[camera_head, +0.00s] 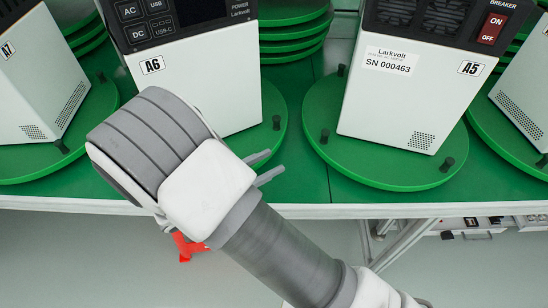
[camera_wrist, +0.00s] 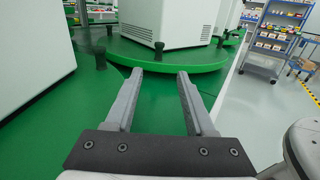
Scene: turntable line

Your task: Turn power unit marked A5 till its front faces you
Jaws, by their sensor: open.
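The power unit marked A5 (camera_head: 395,105) is a white box with a dark top at the right in the head view. It stands on a green round turntable (camera_head: 370,168) with black pegs. The side towards me has a breaker switch and a serial label, SN 000463.
The unit marked A6 (camera_head: 225,85) stands on its own turntable left of A5, partly behind my arm. The unit marked A7 (camera_head: 35,85) is at the far left. Another unit (camera_head: 525,90) stands close at the right. A shelf rack (camera_wrist: 275,40) is in the wrist view's background.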

